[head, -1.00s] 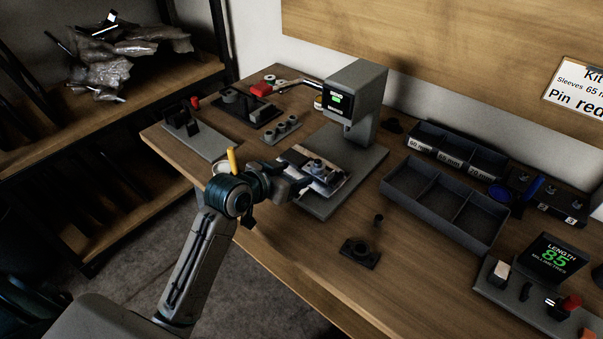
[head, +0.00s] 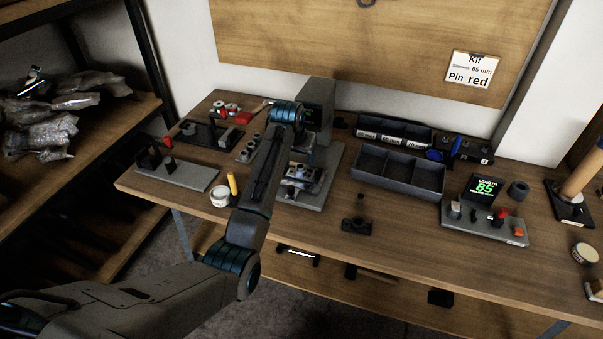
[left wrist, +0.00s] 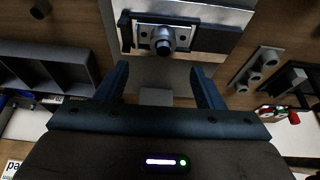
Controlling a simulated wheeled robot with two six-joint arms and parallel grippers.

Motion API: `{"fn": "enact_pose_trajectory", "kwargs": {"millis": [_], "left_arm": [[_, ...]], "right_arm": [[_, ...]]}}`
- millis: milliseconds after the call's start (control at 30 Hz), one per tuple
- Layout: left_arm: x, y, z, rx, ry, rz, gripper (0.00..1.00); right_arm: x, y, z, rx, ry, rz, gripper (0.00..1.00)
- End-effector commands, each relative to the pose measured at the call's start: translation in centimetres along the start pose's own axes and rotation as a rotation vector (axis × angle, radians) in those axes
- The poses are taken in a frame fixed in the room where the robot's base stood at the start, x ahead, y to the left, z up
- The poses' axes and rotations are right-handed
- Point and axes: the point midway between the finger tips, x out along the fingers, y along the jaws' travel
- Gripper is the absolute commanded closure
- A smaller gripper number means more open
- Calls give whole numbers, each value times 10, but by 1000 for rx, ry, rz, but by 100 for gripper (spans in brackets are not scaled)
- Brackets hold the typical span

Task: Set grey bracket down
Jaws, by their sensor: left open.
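The grey bracket (head: 303,176), a flat piece with a round raised boss, sits on the press fixture beneath the press head in the head view. In the head view my left arm reaches over the bench and hides part of the press. My right gripper is not in view.
The press (head: 318,100) stands close behind my left wrist. A three-part dark bin (head: 398,178) and a length display (head: 484,187) stand to the right. Bare bench lies near the front edge.

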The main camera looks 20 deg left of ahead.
Motion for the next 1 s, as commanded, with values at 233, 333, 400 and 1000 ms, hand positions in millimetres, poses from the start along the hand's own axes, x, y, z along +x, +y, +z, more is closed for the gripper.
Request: {"fn": "enact_pose_trajectory", "kwargs": {"millis": [233,333,400,1000], "left_arm": [[28,0,0,1,1,0,38],[34,-1,2,1,0,0,38],[43,-2,4,1,-2,0,38],[81,-3,7,1,3,1,44]], "right_arm": [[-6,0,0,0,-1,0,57],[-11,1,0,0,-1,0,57],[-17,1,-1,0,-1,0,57],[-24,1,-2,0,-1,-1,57]]}}
